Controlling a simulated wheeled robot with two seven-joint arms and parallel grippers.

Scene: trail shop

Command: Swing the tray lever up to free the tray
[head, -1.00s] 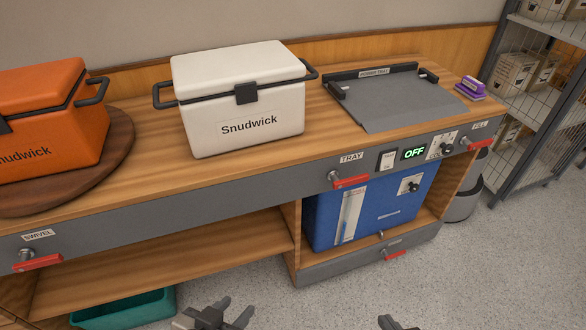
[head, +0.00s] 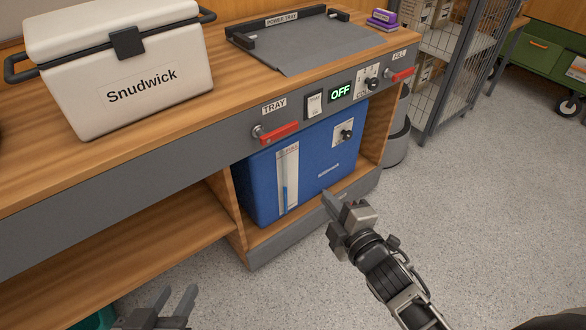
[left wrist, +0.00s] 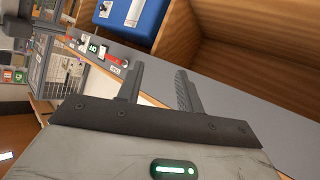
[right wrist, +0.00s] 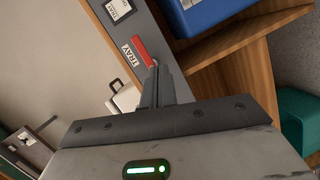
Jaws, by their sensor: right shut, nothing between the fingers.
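The red tray lever (head: 278,132) lies roughly level along the grey front panel, pointing right from its metal pivot below the TRAY label. It also shows in the right wrist view (right wrist: 140,50), just beyond the fingertips; contact cannot be told there. The flat grey tray (head: 315,50) lies on the counter with a black frame at its back. My right gripper (head: 331,202) is shut and empty, below and right of the lever in the head view, apart from it. My left gripper (head: 168,302) is open and empty at the bottom, low before the bench.
A white Snudwick cooler (head: 125,70) stands on the counter left of the tray. A blue unit (head: 300,165) sits in the bay under the lever. Right of the lever are a switch, a green OFF display (head: 340,92) and the red FILL lever (head: 402,75). The floor at right is clear.

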